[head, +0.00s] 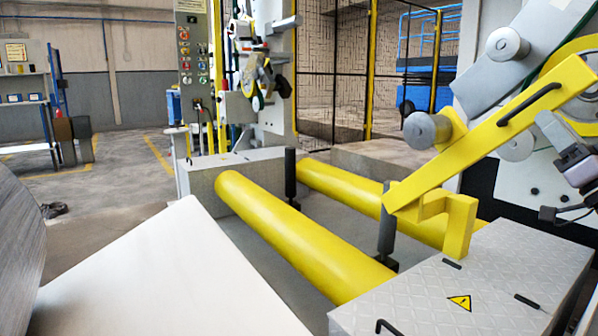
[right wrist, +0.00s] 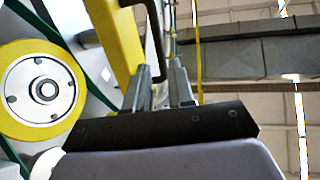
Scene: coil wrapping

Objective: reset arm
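A yellow machine arm (head: 490,135) slants down to the left above a yellow bracket (head: 460,220) on the right metal block. A black handle (head: 528,103) is fixed along it. In the right wrist view the yellow arm (right wrist: 118,40) and black handle (right wrist: 157,42) show at the top, ahead of my fingers. My right gripper (head: 572,160) is near the right edge, below and right of the handle. In its wrist view my right gripper (right wrist: 159,92) has its two grey fingers apart, with the handle seen beyond the gap. No grip on it is visible. My left gripper is out of view.
Metal rollers (head: 427,130) and a yellow-rimmed wheel (right wrist: 45,88) are close to the right gripper. Yellow rollers (head: 300,235) lie in the middle. A pale flat panel (head: 180,275) and a large grey coil (head: 20,240) are at front left.

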